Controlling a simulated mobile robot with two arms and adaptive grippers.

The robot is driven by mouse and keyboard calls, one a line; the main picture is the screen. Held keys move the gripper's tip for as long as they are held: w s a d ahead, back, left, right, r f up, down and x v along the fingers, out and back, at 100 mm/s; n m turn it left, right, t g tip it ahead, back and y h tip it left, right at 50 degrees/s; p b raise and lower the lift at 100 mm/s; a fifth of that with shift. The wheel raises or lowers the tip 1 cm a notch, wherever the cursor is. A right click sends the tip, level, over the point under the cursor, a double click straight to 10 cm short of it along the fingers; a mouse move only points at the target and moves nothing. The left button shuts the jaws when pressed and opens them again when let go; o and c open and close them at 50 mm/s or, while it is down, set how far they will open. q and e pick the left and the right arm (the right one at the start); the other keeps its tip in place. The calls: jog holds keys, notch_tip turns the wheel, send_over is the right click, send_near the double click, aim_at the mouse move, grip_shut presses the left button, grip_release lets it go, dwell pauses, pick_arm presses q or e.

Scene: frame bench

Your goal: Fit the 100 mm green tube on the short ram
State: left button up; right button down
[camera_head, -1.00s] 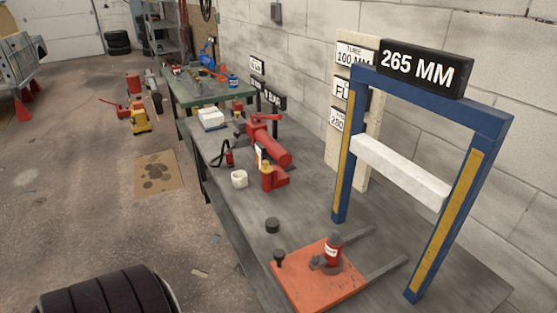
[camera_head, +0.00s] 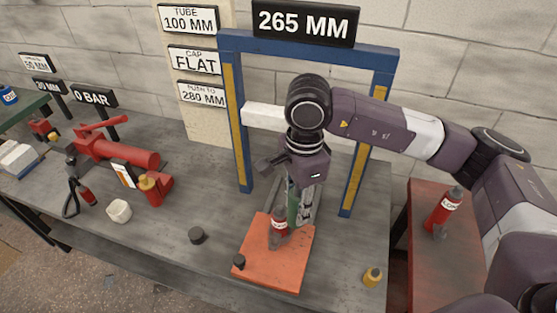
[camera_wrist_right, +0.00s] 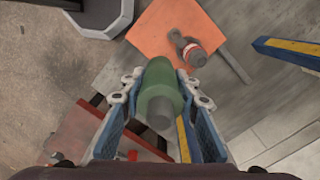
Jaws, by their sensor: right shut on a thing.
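My right gripper (camera_head: 302,205) is shut on the green tube (camera_head: 293,208), with blue finger pads on both sides of it in the right wrist view (camera_wrist_right: 160,95). The green tube (camera_wrist_right: 161,76) shows a grey round end piece toward the camera. In the head view the tube is just behind and right of the ram, partly hidden by the gripper. In the right wrist view the ram (camera_wrist_right: 190,50) is beyond the tube, apart from it. My left gripper is out of view.
A red ram (camera_head: 443,211) stands on the red table at right.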

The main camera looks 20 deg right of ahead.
pick_arm(q)
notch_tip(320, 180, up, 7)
jog(key=p, duration=0.6)
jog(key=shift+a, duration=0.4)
pick_arm(e)
jog(key=w+a+r+m, duration=0.1)
jog(key=w+r+m, duration=0.1)
jog(key=m, duration=0.7)
jog(key=w+r+m, duration=0.2)
jog(key=w+m, duration=0.3)
jog(key=m, duration=0.4)
jog(key=shift+w+a, duration=0.15)
jog(key=shift+a, duration=0.2)
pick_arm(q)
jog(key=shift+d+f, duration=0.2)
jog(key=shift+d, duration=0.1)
pick_arm(e)
notch_tip(320, 180, down, 5)
jog(key=b, duration=0.5)
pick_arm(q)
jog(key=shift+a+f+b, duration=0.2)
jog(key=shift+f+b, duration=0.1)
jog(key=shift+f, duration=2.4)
pick_arm(e)
jog(key=shift+f, duration=0.45)
pick_arm(q)
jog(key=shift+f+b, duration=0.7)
jog(key=shift+b, duration=0.05)
